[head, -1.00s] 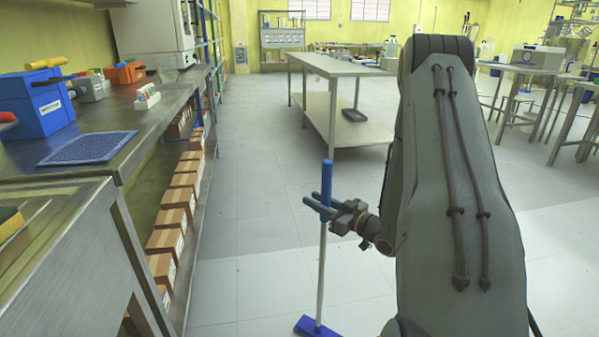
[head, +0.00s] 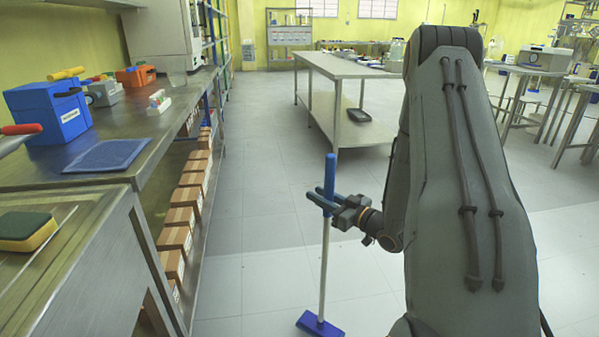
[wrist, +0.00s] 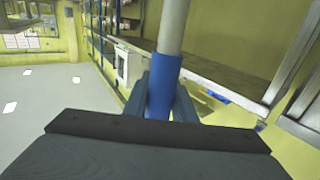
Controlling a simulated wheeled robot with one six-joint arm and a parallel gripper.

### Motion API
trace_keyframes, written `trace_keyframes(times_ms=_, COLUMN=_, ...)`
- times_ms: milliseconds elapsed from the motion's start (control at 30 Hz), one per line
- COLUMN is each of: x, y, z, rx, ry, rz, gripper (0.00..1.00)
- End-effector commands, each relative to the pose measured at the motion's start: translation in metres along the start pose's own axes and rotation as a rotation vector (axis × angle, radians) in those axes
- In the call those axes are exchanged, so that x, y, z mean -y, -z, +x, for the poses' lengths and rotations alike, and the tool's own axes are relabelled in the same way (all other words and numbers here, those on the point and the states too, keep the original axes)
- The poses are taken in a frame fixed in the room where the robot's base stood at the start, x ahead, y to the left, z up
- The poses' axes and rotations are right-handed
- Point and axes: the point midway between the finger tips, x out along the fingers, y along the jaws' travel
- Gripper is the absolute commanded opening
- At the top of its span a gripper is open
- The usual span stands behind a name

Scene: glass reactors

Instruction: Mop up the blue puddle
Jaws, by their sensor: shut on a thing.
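A mop has a blue grip, a pale shaft (head: 324,265) and a flat blue head (head: 320,325) low at the bottom of the head view. My gripper (head: 328,199) is shut around the mop's blue grip and holds the mop nearly upright. In the wrist view my gripper's fingers (wrist: 160,95) sit on both sides of the blue grip, with the pale shaft beyond. I cannot tell whether the mop head touches the floor. No blue puddle shows in these frames.
A metal table (head: 345,68) stands ahead. The grey floor (head: 262,220) between is clear.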

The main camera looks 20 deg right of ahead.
Motion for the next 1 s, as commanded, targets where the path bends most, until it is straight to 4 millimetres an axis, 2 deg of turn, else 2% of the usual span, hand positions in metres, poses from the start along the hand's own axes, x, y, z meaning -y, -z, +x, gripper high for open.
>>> trace_keyframes(times_ms=33, x=0.000, y=0.009, z=0.000, rx=-0.003, ry=0.000, rz=-0.002, gripper=0.00)
trace_keyframes(times_ms=200, x=0.000, y=0.021, z=0.000, rx=-0.003, ry=0.001, rz=-0.002, gripper=0.00)
trace_keyframes(times_ms=667, x=0.002, y=0.022, z=0.003, rx=-0.004, ry=-0.001, rz=0.000, gripper=0.00)
trace_keyframes(times_ms=833, x=0.014, y=0.027, z=0.018, rx=-0.011, ry=-0.025, rz=0.006, gripper=0.00)
trace_keyframes(times_ms=1000, x=0.039, y=0.035, z=0.044, rx=-0.022, ry=-0.082, rz=0.019, gripper=0.00)
